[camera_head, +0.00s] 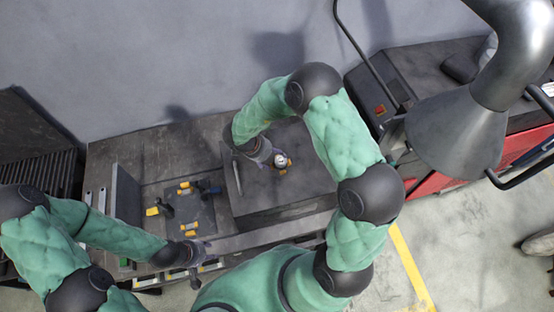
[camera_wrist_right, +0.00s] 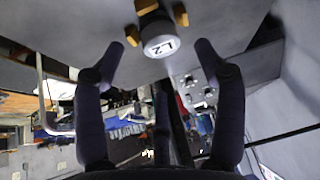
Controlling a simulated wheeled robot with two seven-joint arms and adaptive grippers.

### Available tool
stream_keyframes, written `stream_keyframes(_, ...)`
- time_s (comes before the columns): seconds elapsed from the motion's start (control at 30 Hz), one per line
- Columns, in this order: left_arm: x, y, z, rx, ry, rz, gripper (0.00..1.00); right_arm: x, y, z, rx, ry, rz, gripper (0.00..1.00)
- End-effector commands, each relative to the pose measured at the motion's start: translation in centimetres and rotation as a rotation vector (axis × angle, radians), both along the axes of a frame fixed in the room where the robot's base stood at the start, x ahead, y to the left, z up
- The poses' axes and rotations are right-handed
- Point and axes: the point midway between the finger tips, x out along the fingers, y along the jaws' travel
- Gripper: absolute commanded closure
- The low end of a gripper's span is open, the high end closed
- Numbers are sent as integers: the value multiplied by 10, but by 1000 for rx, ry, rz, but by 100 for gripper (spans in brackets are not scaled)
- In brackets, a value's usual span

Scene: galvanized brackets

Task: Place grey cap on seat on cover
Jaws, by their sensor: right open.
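A light grey round cap marked "L2" (camera_wrist_right: 163,46) shows in the right wrist view, among small yellow pads. In the head view it appears as a small pale round top (camera_head: 281,160) on the dark raised block (camera_head: 300,192). My right gripper (camera_head: 268,154) is beside the cap. In its wrist view the two dark fingers are spread, one on each side of and short of the cap, with nothing between them. I cannot make out the seat or tell which part is the cover. My left gripper (camera_head: 197,250) is low at the bench's front edge; its fingers are too small to read.
A dark plate with several yellow-padded fixtures (camera_head: 186,208) lies left of the raised block. An upright grey panel (camera_head: 126,195) stands at the bench's left. A large metal duct hood (camera_head: 455,130) hangs at the right. A slim grey bar (camera_head: 237,178) lies on the block.

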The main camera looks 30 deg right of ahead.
Motion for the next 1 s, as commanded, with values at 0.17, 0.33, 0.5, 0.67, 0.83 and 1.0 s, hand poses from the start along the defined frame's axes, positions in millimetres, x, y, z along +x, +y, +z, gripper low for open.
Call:
stream_keyframes(0.17, 0, 0, -4, 0, 0, 0, 60, 2, 18, 31, -1, -2, 2, 29)
stream_keyframes(0.33, 0, 0, -5, 0, 0, 0, 60, 2, 28, 51, -1, -1, 1, 29)
stream_keyframes(0.5, 0, 0, -6, 0, 0, 0, 60, 2, 33, 60, -1, 0, 0, 29)
stream_keyframes(0.67, 0, 0, -6, 0, 0, 0, 60, 2, 34, 61, -1, 2, -1, 29)
stream_keyframes(0.83, 0, 0, -6, 0, 0, 0, 60, 2, 33, 61, -1, 1, 0, 29)
stream_keyframes(1.0, 0, 0, -6, 0, 0, 0, 60, 2, 33, 61, -1, 1, 0, 29)
